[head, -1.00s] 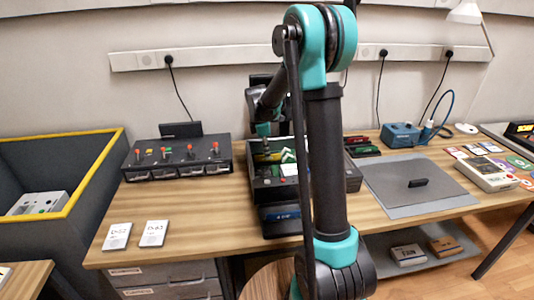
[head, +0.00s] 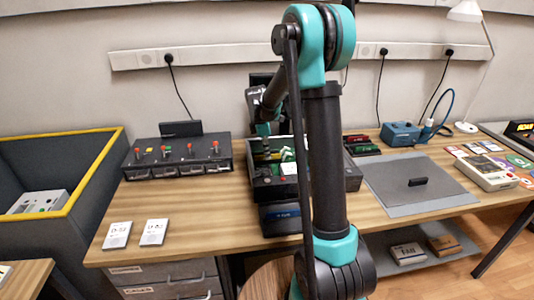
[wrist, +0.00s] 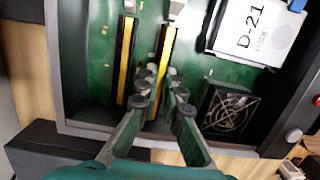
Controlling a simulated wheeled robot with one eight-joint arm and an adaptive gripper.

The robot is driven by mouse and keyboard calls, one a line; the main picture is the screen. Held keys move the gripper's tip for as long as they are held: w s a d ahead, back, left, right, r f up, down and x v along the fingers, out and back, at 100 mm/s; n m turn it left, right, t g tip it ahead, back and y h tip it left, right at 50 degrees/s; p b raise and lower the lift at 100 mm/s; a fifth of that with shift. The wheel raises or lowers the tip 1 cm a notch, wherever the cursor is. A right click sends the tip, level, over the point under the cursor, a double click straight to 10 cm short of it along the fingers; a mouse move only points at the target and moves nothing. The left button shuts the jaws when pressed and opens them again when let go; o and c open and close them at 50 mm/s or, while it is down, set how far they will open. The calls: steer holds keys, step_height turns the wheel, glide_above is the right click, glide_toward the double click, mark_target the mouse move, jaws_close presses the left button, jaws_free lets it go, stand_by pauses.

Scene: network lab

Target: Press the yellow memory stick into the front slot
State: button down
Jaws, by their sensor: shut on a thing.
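A dark open case (head: 348,178) with a green circuit board (wrist: 90,50) inside stands on the bench. My gripper (wrist: 160,85) reaches down into the case from above and is shut on a yellow memory stick (wrist: 168,45). The stick stands edge-on between the fingers, in line with the board's slots. Its lower edge is hidden, so I cannot tell how deep it sits. Another yellow strip (wrist: 125,60) runs parallel, to the left, apart from my fingers. In the head view, my arm hides part of the case and the fingertips.
Inside the case, a black fan (wrist: 228,110) lies right of my fingers and a white D-21 label (wrist: 250,30) above it. The case walls (wrist: 52,70) stand close around. A grey mat (head: 400,200) with a small black block (head: 418,182) lies right of the case.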

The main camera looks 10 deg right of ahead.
steer(key=c, duration=1.6)
jaws_free()
steer(key=shift+o, duration=1.3)
steer(key=shift+r, duration=3.95)
